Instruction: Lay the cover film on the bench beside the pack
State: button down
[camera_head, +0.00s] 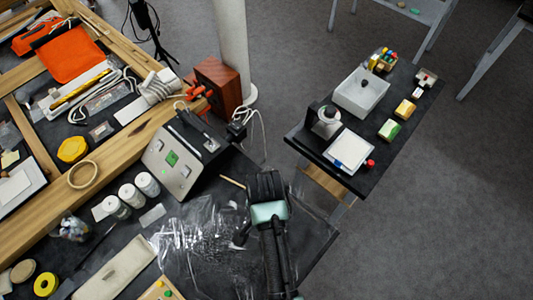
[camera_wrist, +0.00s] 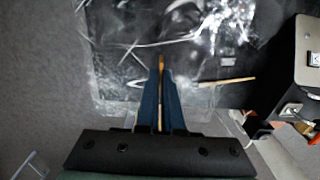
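The cover film (camera_head: 195,245) is a clear, wrinkled, glossy sheet spread over the dark bench, low in the head view. In the wrist view the film (camera_wrist: 110,55) shows around and beyond my fingers, its edge over the grey floor. My gripper (camera_wrist: 162,72) points down at the film, its blue fingers close together on a thin orange-brown strip. I cannot tell whether that strip belongs to the film. In the head view my gripper (camera_head: 266,186) hides its own fingertips. I cannot make out the pack for certain; a pale long pad (camera_head: 116,268) lies left of the film.
A grey metal device (camera_head: 172,160) stands behind the film, with a thin wooden stick (camera_head: 232,182) near it. White jars (camera_head: 131,195) stand to the left. A side table (camera_head: 372,132) with a white tub (camera_head: 360,93) is at the right, across a floor gap.

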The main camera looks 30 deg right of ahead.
jog(key=shift+f, duration=1.6)
jog(key=shift+f, duration=0.1)
jog(key=shift+f, duration=0.5)
jog(key=c, duration=1.1)
grip_release()
jog(key=shift+o, duration=0.2)
jog(key=shift+r, duration=0.15)
